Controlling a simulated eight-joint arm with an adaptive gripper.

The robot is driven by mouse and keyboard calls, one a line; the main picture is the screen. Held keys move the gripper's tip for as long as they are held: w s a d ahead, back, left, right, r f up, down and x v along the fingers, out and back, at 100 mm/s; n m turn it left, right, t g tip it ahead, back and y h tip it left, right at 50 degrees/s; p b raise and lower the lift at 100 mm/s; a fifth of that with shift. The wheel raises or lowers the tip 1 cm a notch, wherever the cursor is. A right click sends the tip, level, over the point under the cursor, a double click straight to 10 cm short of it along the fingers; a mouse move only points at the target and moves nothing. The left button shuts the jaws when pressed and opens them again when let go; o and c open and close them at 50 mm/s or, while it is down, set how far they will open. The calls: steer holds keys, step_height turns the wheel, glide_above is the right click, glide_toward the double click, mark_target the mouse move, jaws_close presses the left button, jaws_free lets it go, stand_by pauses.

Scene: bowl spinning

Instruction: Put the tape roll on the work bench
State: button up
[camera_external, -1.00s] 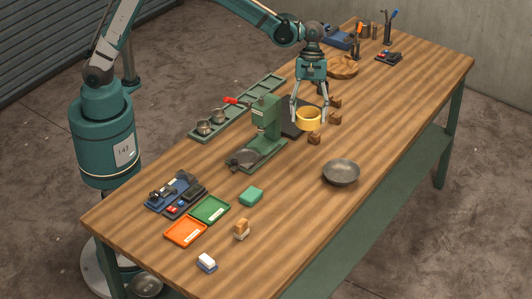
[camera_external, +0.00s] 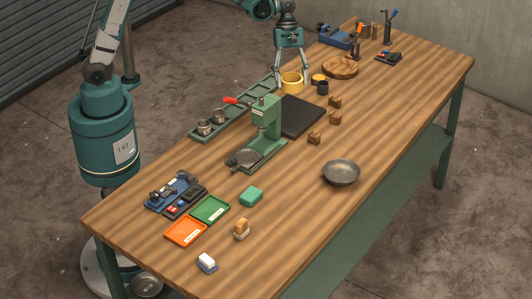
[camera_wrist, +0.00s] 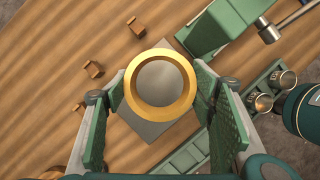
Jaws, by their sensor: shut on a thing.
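The yellow tape roll (camera_external: 292,83) is between the fingers of my gripper (camera_external: 292,76), which is shut on it. In the wrist view the tape roll (camera_wrist: 161,85) is a yellow ring with the gripper fingers (camera_wrist: 160,92) against its left and right sides. Through its hole a dark grey plate shows below. In the external view the roll is near the far-left edge of the wooden work bench (camera_external: 380,110), by the end of the green tray. The roll appears held above the bench, but its exact height is hard to tell.
A dark flat plate (camera_external: 301,116) lies beside the green press (camera_external: 264,125). The long green tray (camera_external: 225,122) holds metal cups. Bare bench lies around the grey bowl (camera_external: 341,173).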

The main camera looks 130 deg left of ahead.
steer(key=shift+s+a, duration=0.3)
steer(key=shift+s, duration=0.25)
steer(key=shift+s+a, duration=0.3)
steer(key=shift+s, duration=0.25)
step_height(320, 180, down, 3)
steer(key=shift+w+f, duration=0.15)
steer(key=shift+f, duration=0.05)
steer(key=shift+d+f, duration=0.1)
steer(key=shift+f, duration=0.65)
steer(key=shift+f, duration=0.15)
steer(key=shift+f, duration=3)
steer(key=shift+f, duration=1.9)
steer(key=shift+f, duration=0.15)
